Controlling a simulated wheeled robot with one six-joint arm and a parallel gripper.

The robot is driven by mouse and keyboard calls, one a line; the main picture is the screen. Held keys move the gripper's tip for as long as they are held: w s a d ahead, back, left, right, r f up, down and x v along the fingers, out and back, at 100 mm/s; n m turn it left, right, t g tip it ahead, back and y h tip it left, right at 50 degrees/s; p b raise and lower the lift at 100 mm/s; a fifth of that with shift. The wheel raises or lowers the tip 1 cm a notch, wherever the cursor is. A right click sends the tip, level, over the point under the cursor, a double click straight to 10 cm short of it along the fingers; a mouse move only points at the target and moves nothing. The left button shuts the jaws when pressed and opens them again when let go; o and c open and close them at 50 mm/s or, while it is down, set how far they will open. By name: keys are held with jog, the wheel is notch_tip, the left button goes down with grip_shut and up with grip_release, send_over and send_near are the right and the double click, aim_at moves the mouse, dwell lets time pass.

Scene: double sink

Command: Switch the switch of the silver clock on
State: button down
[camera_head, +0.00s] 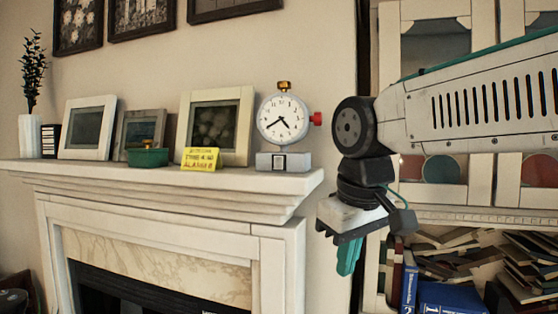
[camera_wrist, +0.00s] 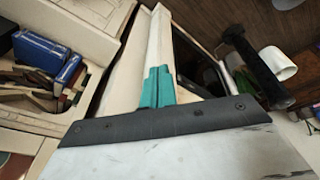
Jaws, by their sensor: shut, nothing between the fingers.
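The silver clock (camera_head: 283,122) stands on the right end of the mantel shelf (camera_head: 150,174). It has a round white dial, a dark and brass knob on top and a red knob (camera_head: 316,119) on its right side. Its grey base has a small switch (camera_head: 279,161) on the front; I cannot tell its position. My gripper (camera_head: 348,256) hangs to the right of the mantel and below the clock's level, apart from it, with teal fingers pointing down. In the wrist view the fingers (camera_wrist: 157,88) are together and empty. The clock does not show clearly in the wrist view.
A shelf with books (camera_head: 450,298) is at the right, below my arm. Open space lies between clock and gripper.

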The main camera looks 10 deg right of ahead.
aim_at(278, 163)
jog(key=w+a+r+n+t, duration=0.1)
jog(key=w+a+r+n, duration=0.1)
jog(key=w+r, duration=0.2)
jog(key=w+a+r+n+t, duration=0.1)
jog(key=w+a+r+n, duration=0.1)
jog(key=r, duration=0.9)
jog(key=w+a+r+n+t+y, duration=0.1)
jog(key=w+a+r+n+t, duration=0.1)
jog(key=w+r, duration=0.3)
notch_tip(278, 163, up, 3)
jog(key=shift+w+a+f+n, duration=0.2)
jog(key=shift+w+a+n, duration=0.15)
jog(key=shift+a+n, duration=0.4)
jog(key=shift+a+m, duration=0.15)
jog(key=shift+m, duration=0.1)
jog(key=x, duration=0.9)
jog(key=shift+w+f, duration=0.2)
jog(key=shift+f, duration=0.05)
jog(key=w, duration=0.1)
jog(key=w+d, duration=0.1)
jog(key=w, duration=0.1)
jog(key=shift+d+f, duration=0.15)
jog(key=shift+f, duration=0.25)
jog(key=shift+w+d, duration=0.2)
jog(key=shift+w, duration=0.2)
